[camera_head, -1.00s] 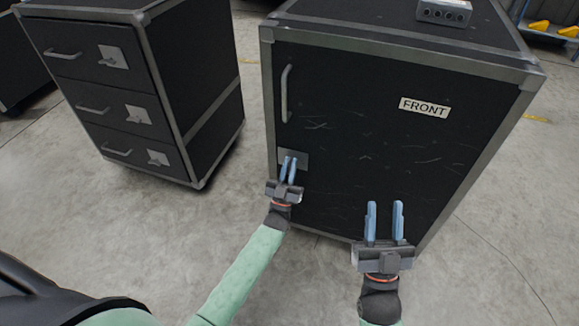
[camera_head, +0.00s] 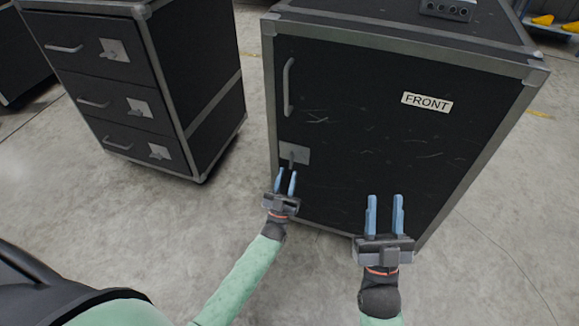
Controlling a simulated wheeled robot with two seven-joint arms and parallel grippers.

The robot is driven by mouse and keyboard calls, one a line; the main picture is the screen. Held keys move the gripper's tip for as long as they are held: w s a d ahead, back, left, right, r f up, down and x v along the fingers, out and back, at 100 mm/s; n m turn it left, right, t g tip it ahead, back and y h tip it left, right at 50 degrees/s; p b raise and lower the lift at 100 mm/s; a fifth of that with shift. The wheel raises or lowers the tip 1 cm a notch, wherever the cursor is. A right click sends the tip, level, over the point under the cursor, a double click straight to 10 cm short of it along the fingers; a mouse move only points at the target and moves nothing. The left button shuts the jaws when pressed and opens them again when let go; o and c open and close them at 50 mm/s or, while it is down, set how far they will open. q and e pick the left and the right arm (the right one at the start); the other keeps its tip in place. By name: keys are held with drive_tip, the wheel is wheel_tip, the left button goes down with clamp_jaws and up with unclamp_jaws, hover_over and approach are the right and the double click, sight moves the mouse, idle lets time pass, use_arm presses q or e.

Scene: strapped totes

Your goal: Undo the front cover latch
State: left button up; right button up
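The black case with the FRONT label (camera_head: 427,103) has grey metal edges and a front cover (camera_head: 350,130). A vertical handle (camera_head: 288,87) is at the cover's upper left. The latch (camera_head: 294,154) is a grey plate with a small lever on the cover's lower left. My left gripper (camera_head: 286,182) is just below the latch plate, its blue fingers apart with nothing between them. It appears clear of the latch, though the exact gap is hard to judge. My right gripper (camera_head: 384,214) is open and empty in front of the cover's lower right.
A black drawer cabinet (camera_head: 120,90) with several handles and latch plates stands at the left. A grey box with sockets (camera_head: 447,9) sits on top of the case. Bare concrete floor (camera_head: 225,185) lies between the two cases.

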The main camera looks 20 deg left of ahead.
use_arm(q)
drive_tip(key=shift+v, duration=1.05)
